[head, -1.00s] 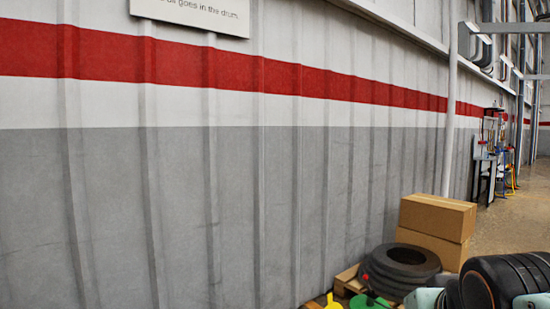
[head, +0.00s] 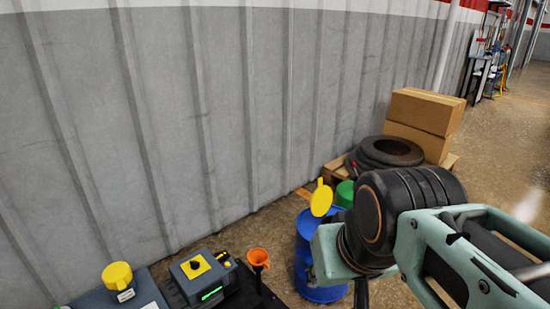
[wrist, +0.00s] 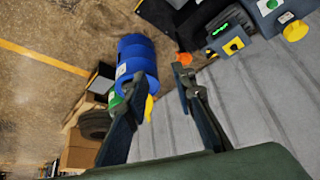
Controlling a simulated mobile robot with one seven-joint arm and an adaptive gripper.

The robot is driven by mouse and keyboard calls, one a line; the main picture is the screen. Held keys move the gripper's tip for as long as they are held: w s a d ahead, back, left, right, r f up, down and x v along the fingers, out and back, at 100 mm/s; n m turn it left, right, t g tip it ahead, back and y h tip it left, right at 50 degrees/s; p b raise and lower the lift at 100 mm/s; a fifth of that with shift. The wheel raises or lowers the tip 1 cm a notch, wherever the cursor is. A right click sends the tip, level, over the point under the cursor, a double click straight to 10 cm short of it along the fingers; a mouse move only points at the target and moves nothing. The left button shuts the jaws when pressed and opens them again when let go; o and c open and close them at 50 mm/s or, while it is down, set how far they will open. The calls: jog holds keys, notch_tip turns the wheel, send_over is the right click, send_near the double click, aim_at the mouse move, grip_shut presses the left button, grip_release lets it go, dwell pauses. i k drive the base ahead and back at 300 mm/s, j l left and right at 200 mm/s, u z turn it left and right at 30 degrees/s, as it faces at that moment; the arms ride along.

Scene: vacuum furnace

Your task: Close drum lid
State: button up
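A blue drum (head: 306,254) stands on the floor near the wall in the head view, partly hidden behind my arm. Its yellow lid (head: 321,198) stands raised, tilted up above the drum's top. In the wrist view the blue drum (wrist: 138,62) is beyond the left finger, and part of the yellow lid (wrist: 149,107) shows beside that finger. My gripper (wrist: 158,75) is open, its two fingers wide apart with nothing held between them. It appears apart from the lid. In the head view my arm hides most of the gripper.
A green drum (head: 345,192) stands behind the blue one. Stacked tyres (head: 388,152) and cardboard boxes (head: 424,112) sit on a pallet. The corrugated wall (head: 200,130) runs close behind.

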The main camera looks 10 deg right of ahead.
aim_at(321, 202)
jog(key=l, duration=0.95)
jog(key=i+l+u, duration=0.1)
jog(key=l, duration=0.3)
jog(key=i+l, duration=0.2)
jog(key=l, duration=0.2)
jog(key=i+l+u, duration=0.2)
jog(key=i+l, duration=0.4)
jog(key=l, duration=0.1)
